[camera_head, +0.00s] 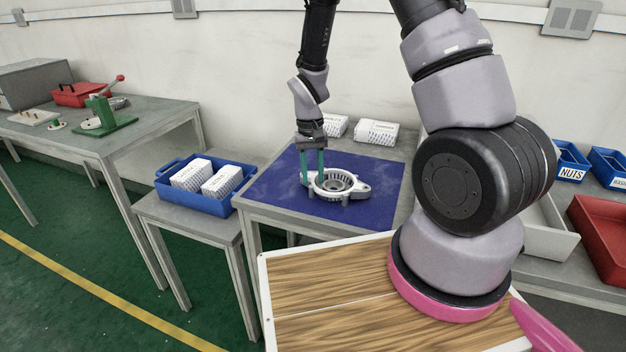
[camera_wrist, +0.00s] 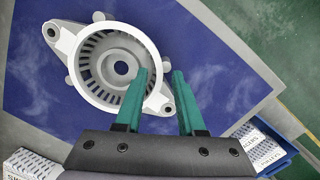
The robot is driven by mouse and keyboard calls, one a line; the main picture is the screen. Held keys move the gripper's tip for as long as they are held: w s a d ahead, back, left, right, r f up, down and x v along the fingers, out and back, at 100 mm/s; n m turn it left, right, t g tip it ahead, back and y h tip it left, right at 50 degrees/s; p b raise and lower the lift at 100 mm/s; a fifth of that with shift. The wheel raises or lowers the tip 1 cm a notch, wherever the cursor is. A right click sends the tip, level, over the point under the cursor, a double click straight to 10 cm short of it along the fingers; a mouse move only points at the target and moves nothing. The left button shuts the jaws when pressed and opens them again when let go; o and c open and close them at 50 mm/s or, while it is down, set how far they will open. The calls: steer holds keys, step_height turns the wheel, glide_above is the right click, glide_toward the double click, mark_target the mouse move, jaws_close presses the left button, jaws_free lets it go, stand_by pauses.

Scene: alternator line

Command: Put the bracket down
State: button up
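The bracket (camera_head: 359,189) is a pale grey ring-shaped casting with slots inside and ears on its sides. It sits on the blue mat (camera_head: 270,195) on the middle table, and it also shows in the wrist view (camera_wrist: 65,42). My gripper (camera_head: 313,182) points down at the bracket's left side in the head view. Its two green fingers are apart, with one over the ring and one outside it. In the wrist view, blue mat shows between the fingertips (camera_wrist: 159,73) and the bracket's outer wall. One ear lies between the fingers, partly hidden.
A blue tray (camera_head: 163,190) with white boxes stands left of the mat. More white boxes (camera_head: 377,132) stand behind it. A green press (camera_head: 104,118) and a red toolbox (camera_head: 80,94) are on the left table. Blue and red bins stand at right. The mat around the bracket is clear.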

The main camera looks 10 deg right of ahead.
steer(key=s+d+r+m+t+y, duration=0.1)
steer(key=s+d+r+t, duration=0.1)
steer(key=r, duration=1.1)
steer(key=s+d+r+m+t, duration=0.1)
steer(key=d+r, duration=0.1)
steer(key=r, duration=1.2)
steer(key=s+d+r+t, duration=0.2)
steer(key=s+r, duration=0.3)
steer(key=s, duration=0.1)
steer(key=s+d+r+m+t+y, duration=0.1)
steer(key=s+d+r+t, duration=0.1)
steer(key=s+r, duration=0.4)
steer(key=shift+s+d+t, duration=0.15)
steer(key=shift+s+t, duration=0.3)
steer(key=shift+t, duration=0.35)
steer(key=shift+d, duration=0.1)
